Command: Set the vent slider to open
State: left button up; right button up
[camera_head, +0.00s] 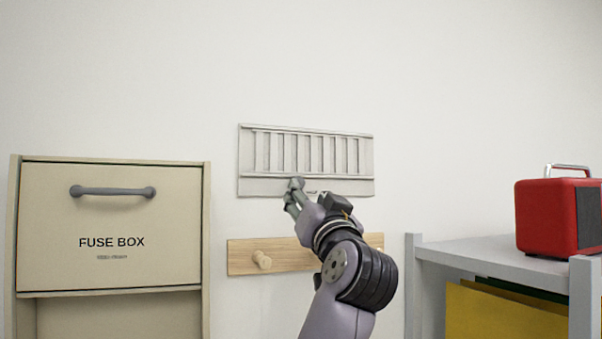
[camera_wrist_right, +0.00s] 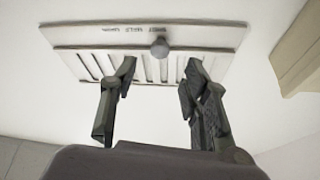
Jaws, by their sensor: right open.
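The vent (camera_head: 256,187) is a pale wall plate with a row of upright slats, in the middle of the head view. In the right wrist view the vent (camera_wrist_right: 215,38) shows upside down, with dark gaps between its slats. A round grey knob (camera_wrist_right: 159,47) stands on it, near the small lettering. My right gripper (camera_head: 293,191) is in front of the vent's lower edge. In the right wrist view the gripper (camera_wrist_right: 160,70) is open, with the knob seen between and beyond its fingertips; no contact shows. I cannot tell the slider's setting. My left gripper is out of view.
A wooden peg rail (camera_head: 300,257) is below the vent, partly behind my right arm. A beige fuse box (camera_head: 112,215) stands at left. A grey shelf (camera_head: 470,252) with a red box-shaped device (camera_head: 545,215) is at right. The wall above the vent is clear.

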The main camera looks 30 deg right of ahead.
jog(key=p+x, duration=0.2)
jog(key=x, duration=0.4)
jog(key=shift+w+p, duration=0.3)
jog(key=shift+p, duration=0.1)
jog(key=shift+r, duration=0.1)
grip_shut()
dwell(0.3)
